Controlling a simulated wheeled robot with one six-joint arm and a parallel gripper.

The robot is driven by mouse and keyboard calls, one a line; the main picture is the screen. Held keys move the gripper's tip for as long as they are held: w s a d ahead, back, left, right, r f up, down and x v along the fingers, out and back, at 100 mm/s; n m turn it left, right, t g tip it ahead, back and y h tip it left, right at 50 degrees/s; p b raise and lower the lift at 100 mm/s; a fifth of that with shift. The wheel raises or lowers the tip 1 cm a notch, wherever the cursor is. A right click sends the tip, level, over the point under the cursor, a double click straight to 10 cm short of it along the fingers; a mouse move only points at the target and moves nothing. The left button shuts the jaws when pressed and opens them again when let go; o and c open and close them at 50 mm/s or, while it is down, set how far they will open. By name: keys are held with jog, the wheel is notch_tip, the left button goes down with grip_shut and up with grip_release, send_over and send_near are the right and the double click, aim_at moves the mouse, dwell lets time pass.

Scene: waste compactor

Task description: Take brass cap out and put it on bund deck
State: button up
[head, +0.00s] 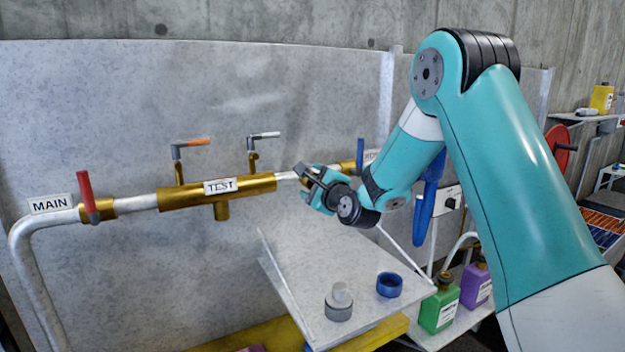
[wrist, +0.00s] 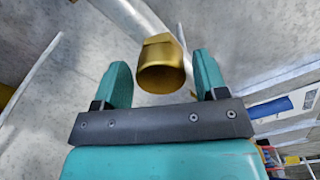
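In the wrist view a brass hollow piece (wrist: 160,65) with a flat-sided top shows between and beyond my gripper's fingers, a gap on each side. A pale pipe runs to or behind its top; I cannot tell which. It looks like the brass cap, but I cannot confirm that, and I cannot pick it out in the head view. My gripper (wrist: 163,78) is open and holds nothing. In the head view my gripper (head: 309,186) is beside the right part of the pipe. A pale flat deck (head: 295,262), probably the bund deck, lies below it.
On the deck are a grey collar with a pale plug (head: 339,304) and a blue ring (head: 389,285); its back left is clear. The brass TEST pipe (head: 258,184) with valve levers crosses the grey panel. Green (head: 439,308) and purple (head: 475,282) bottles stand right.

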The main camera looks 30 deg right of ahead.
jog(key=c, duration=0.8)
jog(key=shift+f+n+b, duration=0.2)
jog(key=shift+n+b, duration=0.8)
jog(key=shift+r+n+b, duration=0.2)
jog(key=shift+n+b, duration=0.8)
jog(key=shift+n, duration=0.6)
jog(key=shift+f, duration=0.1)
jog(key=shift+f+n+b, duration=0.1)
jog(key=shift+n+b, duration=0.7)
jog(key=shift+b, duration=0.1)
jog(key=shift+n+b, duration=1)
jog(key=shift+n, duration=0.1)
jog(key=shift+n+b, duration=0.3)
jog(key=shift+n, duration=0.3)
